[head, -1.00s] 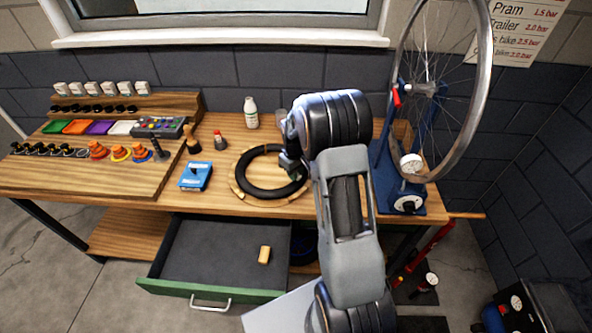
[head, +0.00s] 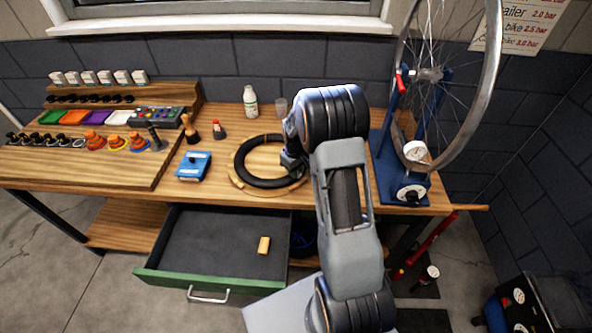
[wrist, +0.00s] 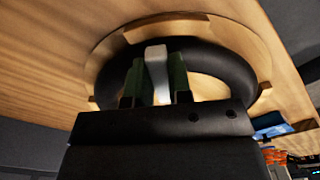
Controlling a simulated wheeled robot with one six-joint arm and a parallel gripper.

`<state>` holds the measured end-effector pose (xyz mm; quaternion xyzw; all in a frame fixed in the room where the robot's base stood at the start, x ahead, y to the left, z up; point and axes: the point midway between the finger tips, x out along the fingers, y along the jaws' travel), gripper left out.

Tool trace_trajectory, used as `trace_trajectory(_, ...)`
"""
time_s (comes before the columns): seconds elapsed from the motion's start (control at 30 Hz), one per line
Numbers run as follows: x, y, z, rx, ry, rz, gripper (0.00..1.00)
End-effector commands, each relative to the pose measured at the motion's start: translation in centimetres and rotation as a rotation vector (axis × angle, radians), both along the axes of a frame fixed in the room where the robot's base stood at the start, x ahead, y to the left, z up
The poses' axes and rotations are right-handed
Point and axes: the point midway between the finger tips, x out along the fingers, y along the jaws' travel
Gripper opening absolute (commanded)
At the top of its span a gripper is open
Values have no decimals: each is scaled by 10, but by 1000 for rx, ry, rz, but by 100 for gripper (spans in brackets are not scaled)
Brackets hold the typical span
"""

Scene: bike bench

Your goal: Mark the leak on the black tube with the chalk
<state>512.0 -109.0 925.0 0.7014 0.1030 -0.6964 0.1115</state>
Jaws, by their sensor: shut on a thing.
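The black tube (head: 262,182) lies as a ring on a round wooden board (head: 238,181) on the bench. My gripper (head: 291,160) is over the right part of the tube. In the wrist view my gripper (wrist: 157,82) is shut on a pale grey-white stick, the chalk (wrist: 156,66), held between green-lined fingers. The chalk's tip overlaps the black tube (wrist: 228,66) in that view; I cannot tell whether it touches. No leak can be made out. The chalk cannot be made out in the head view.
A blue box (head: 194,167) sits left of the board. A white bottle (head: 250,103) and a clear cup (head: 281,107) stand behind it. A wheel in a blue stand (head: 388,175) is at the right.

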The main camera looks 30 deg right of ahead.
Motion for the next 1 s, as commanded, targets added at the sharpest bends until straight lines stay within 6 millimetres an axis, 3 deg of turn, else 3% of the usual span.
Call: trace_trajectory(1.0,2,-8,-6,0,0,0,0)
